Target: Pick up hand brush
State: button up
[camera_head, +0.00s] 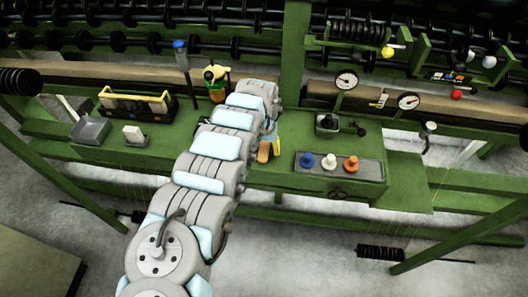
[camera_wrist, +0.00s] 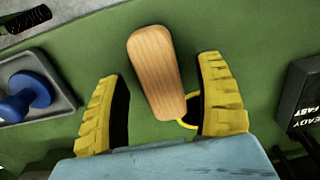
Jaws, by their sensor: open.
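The hand brush shows as a rounded wooden piece (camera_wrist: 157,72) lying on the green bench in the wrist view. A thin yellow loop shows at its lower end. No bristles are visible. My gripper (camera_wrist: 160,78) is open, with one yellow finger on each side of the wood and a gap on both sides. The right finger is closer to its lower end. In the head view, part of the wooden piece (camera_head: 263,153) shows beside a yellow finger, and my arm hides much of that area.
A grey tray (camera_head: 340,175) with blue, white and orange knobs stands to the right. A small dark box (camera_head: 327,124) is behind it. Black spools line the back.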

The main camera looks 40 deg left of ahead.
jog(key=shift+f, duration=0.3)
jog(key=shift+c, duration=0.3)
grip_shut()
